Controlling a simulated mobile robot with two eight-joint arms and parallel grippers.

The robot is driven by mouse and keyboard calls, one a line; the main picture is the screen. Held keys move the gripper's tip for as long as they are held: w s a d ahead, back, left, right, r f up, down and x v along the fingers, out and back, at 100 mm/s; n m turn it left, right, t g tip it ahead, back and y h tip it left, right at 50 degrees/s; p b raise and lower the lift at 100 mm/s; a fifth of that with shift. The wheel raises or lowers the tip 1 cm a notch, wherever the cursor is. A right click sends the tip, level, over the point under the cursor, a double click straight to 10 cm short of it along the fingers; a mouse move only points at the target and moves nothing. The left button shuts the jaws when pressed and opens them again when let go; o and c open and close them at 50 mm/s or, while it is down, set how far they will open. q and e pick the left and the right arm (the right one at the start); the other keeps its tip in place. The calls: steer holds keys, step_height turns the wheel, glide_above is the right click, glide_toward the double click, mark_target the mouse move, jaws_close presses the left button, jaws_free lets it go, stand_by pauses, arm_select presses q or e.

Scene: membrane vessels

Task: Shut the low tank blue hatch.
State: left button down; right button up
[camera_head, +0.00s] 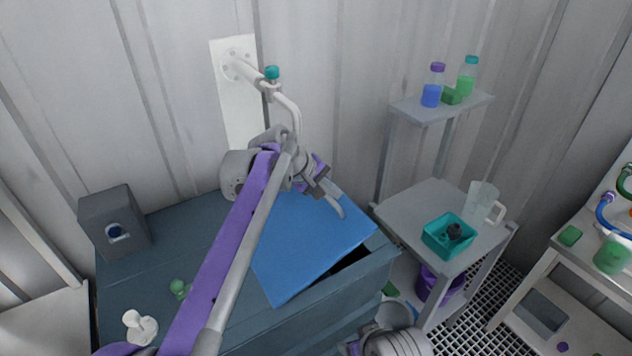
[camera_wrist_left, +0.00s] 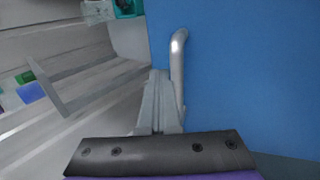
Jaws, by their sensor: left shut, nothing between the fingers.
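The low tank (camera_head: 340,305) is a dark blue-grey box against the wall. Its blue hatch (camera_head: 300,255) is a flat lid, slightly raised, with a dark gap under its right front edge. A pale bent handle (camera_head: 335,206) stands on the hatch; it also shows in the left wrist view (camera_wrist_left: 178,62), against the blue hatch (camera_wrist_left: 245,80). My left gripper (camera_head: 323,188) is over the far right part of the hatch, shut and empty. In the wrist view its fingers (camera_wrist_left: 160,98) are close beside the handle; contact is unclear. My right gripper is not in view.
A white pipe with a teal-capped valve (camera_head: 272,73) comes from the wall behind my left wrist. A grey box (camera_head: 114,225), a green knob (camera_head: 179,288) and a white fitting (camera_head: 140,328) are on the tank's left. A cart (camera_head: 410,205) with a teal tray (camera_head: 432,245) stands right.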

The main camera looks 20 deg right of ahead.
mark_target(341, 206)
arm_select(q)
steer(key=d+f, duration=0.1)
steer(key=f, duration=0.1)
steer(key=d+f, duration=0.1)
steer(key=f, duration=0.1)
steer(key=w+d+f+b, duration=0.1)
steer(key=f, duration=0.1)
steer(key=shift+f, duration=0.35)
steer(key=shift+s+a+r, duration=0.1)
